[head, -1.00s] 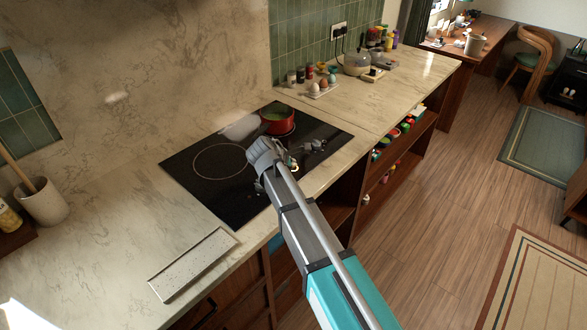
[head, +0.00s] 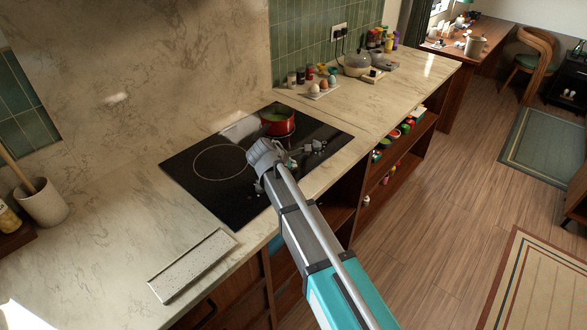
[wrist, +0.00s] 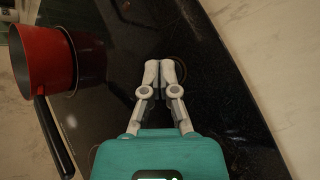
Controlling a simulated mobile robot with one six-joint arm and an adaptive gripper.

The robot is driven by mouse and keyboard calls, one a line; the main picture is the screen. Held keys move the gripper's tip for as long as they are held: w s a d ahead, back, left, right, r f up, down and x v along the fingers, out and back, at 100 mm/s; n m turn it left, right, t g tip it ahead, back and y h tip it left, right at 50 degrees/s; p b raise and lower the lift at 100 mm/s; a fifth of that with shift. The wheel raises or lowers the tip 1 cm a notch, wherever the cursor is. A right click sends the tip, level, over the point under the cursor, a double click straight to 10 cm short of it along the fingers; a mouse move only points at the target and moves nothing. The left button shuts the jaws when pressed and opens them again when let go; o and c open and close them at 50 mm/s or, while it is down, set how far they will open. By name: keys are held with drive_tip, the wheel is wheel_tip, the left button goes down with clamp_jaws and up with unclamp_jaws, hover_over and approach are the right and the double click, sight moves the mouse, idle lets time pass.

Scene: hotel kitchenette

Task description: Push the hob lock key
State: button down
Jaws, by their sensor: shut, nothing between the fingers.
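The black glass hob (head: 215,195) is set in the pale marble counter. It also fills much of the wrist view (wrist: 110,110). My gripper (wrist: 159,66) is shut and empty, with its fingertips together over the dark glass near the hob's edge. In the head view my gripper (head: 318,147) is over the hob's front right part, partly hidden by my arm. I cannot tell whether the fingertips touch the glass. I cannot make out the lock key in either view.
A red pot (head: 277,122) stands on the hob's back right; in the wrist view its dark handle (wrist: 52,135) reaches down at left. A speckled tray (head: 193,265) lies front left. Egg holder, jars and kettle (head: 357,64) stand further back. The left counter is mostly clear.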

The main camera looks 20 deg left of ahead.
drive_tip(key=shift+r+p, duration=0.55)
drive_tip(key=shift+r, duration=0.05)
wheel_tip(320, 180, up, 6)
drive_tip(key=p, duration=0.6)
idle(0.3)
drive_tip(key=shift+d, duration=0.1)
